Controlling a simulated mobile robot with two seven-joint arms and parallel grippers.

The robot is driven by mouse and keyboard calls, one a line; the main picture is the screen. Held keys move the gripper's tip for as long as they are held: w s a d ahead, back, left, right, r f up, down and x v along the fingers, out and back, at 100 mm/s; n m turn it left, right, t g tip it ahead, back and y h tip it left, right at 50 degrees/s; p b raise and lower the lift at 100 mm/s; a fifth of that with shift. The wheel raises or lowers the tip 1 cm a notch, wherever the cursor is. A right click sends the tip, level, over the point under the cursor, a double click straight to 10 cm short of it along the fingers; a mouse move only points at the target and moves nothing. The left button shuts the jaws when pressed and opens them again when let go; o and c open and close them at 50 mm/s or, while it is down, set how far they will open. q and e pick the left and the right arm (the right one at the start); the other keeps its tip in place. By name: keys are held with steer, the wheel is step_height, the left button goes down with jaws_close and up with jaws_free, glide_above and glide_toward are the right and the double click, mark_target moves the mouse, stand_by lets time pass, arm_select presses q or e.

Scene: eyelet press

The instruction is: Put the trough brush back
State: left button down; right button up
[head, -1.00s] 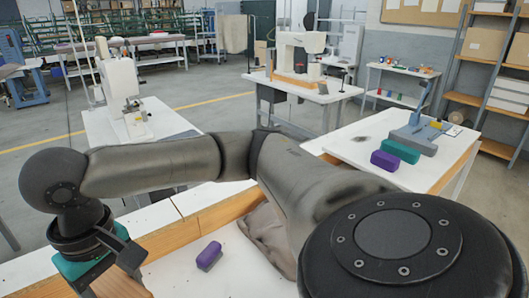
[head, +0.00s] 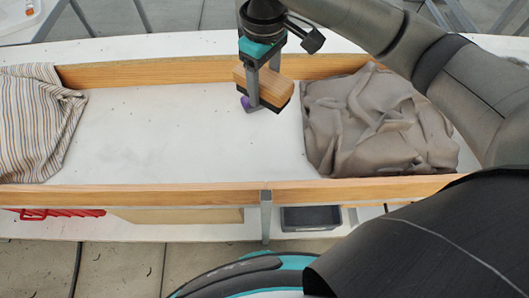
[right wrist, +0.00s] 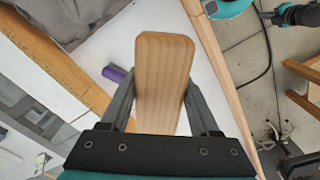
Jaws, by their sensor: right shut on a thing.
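The trough brush (head: 264,86), a wooden block with dark bristles beneath, is held in my right gripper (head: 263,75) over the far side of the white trough (head: 180,130). In the right wrist view its pale wooden back (right wrist: 163,85) fills the space between the two fingers (right wrist: 160,110). My right gripper is shut on it. A small purple block (head: 246,103) lies in the trough, partly hidden by the brush and finger; the wrist view shows it left of the brush (right wrist: 115,73). My left gripper is not in view.
A crumpled grey cloth (head: 375,125) lies in the trough just right of the brush. A striped cloth (head: 35,120) lies at the left. Wooden rails (head: 160,197) edge the trough. Below its near side are a red item (head: 60,213) and a dark bin (head: 310,217). The trough's middle is clear.

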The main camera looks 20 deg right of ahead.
steer(key=f+n, duration=0.1)
steer(key=a+f+n, duration=0.1)
steer(key=w+f+n+p, duration=0.1)
steer(key=f+n, duration=0.1)
steer(key=shift+a, duration=0.25)
step_height(320, 180, down, 4)
steer(key=n, duration=0.3)
steer(key=b, duration=0.4)
glide_above(261, 161)
steer(key=shift+n, duration=0.4)
step_height(261, 161, down, 17)
steer(key=shift+r, duration=0.1)
steer(key=shift+f+b, duration=0.9)
steer(key=shift+f, duration=1.2)
steer(key=shift+f, duration=0.2)
steer(key=o, duration=1.3)
